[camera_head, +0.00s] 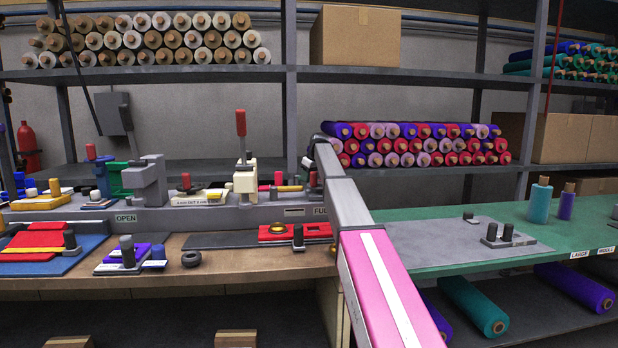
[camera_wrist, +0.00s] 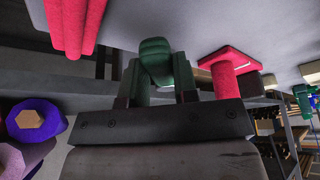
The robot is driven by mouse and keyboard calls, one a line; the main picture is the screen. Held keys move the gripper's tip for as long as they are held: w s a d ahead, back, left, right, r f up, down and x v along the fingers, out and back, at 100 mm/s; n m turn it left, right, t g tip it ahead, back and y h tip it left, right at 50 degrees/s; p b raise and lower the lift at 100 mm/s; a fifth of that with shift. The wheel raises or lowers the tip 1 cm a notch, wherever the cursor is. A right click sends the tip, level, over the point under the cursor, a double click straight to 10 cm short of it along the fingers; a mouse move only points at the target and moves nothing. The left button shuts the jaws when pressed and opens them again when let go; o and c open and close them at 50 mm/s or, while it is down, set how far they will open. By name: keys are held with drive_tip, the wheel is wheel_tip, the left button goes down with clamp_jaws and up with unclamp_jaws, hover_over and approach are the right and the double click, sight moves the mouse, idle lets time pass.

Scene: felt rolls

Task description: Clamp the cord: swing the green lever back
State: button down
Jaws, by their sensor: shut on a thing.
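In the wrist view, my gripper (camera_wrist: 159,72) has its two dark fingers on either side of a rounded green piece, the green lever (camera_wrist: 154,48). It is shut on it. The lever lies close to a grey surface along the top of that view. In the head view my arm stands in front, and I cannot make out my gripper or the green lever there. The cord is not clearly visible in either view.
In the wrist view, a red post with a flat red plate (camera_wrist: 229,66) stands beside the fingers, and red rounded pieces (camera_wrist: 75,24) lie to the left. In the head view, a cream fixture with a red handle (camera_head: 241,124) stands left of my arm. Felt rolls (camera_head: 415,145) fill the shelf behind.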

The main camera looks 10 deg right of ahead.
sight(298, 176)
drive_tip(key=m, duration=0.1)
drive_tip(key=s+a+m+h, duration=0.1)
drive_tip(key=m, duration=0.1)
drive_tip(key=a+m+t, duration=0.1)
drive_tip(key=shift+s+a+m+h, duration=0.2)
drive_tip(key=shift+s+m+h, duration=0.05)
drive_tip(key=shift+m+h, duration=0.05)
drive_tip(key=shift+s+a+m+h, duration=0.1)
drive_tip(key=shift+a+m+h, duration=0.4)
drive_tip(key=shift+m, duration=0.5)
drive_tip(key=shift+s+a+m+h, duration=0.1)
drive_tip(key=shift+a+m+h, duration=0.2)
drive_tip(key=shift+a+m, duration=0.5)
drive_tip(key=shift+d+m, duration=0.2)
drive_tip(key=shift+m, duration=0.2)
drive_tip(key=c, duration=0.9)
unclamp_jaws()
drive_tip(key=shift+r, duration=0.15)
drive_tip(key=v, duration=1)
drive_tip(key=shift+s+a+r, duration=0.1)
drive_tip(key=shift+s+r, duration=0.05)
drive_tip(key=shift+r, duration=0.1)
